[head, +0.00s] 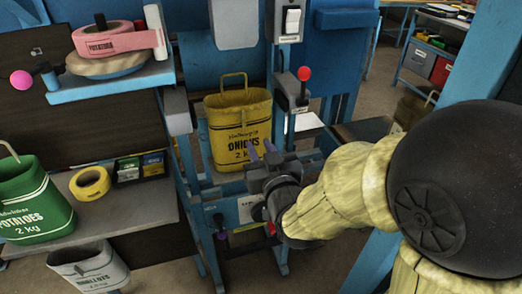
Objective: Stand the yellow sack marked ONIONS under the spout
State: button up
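The yellow sack marked ONIONS (238,132) stands upright on the blue stand (213,188), with its top open and its handle loop raised. The grey spout housing (234,24) is above it, with a gap between them. My gripper (262,149) is in front of the sack's lower right side. Its two purple fingertips are apart with nothing visible between them. I cannot tell whether they touch the sack. The gripper hides part of the sack's lower right edge.
A red-knobbed lever (304,74) is right of the sack. On the left, a bench (130,208) bears a green POTATOES sack (32,202) and a yellow tape roll (90,183). A white sack (88,268) is below. A blue shelf (112,84) holds a pink POTATOES roll (108,40).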

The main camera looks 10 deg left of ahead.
dwell(0.5)
jog(key=w+d+f+m+g+h, duration=0.1)
jog(key=d+f+m+g+h, duration=0.35)
jog(key=d+f, duration=0.75)
jog(key=s+d+f+m+g+h, duration=0.1)
jog(key=s+d+f+g+h, duration=0.1)
jog(key=s+d+g, duration=0.2)
jog(key=s+d+f+m+g+h, duration=0.1)
jog(key=s+d+g+h, duration=0.2)
jog(key=s+d, duration=0.4)
jog(key=d+g, duration=0.1)
jog(key=d, duration=0.3)
jog(key=shift+d+f, duration=0.2)
jog(key=shift+f, duration=0.15)
jog(key=w+p+v, duration=0.2)
jog(key=p+v, duration=0.6)
jog(key=w+r+p+v, duration=0.1)
jog(key=w+p+v, duration=0.1)
jog(key=p+v, duration=0.6)
jog(key=shift+r+p, duration=0.35)
jog(key=shift+p, duration=0.3)
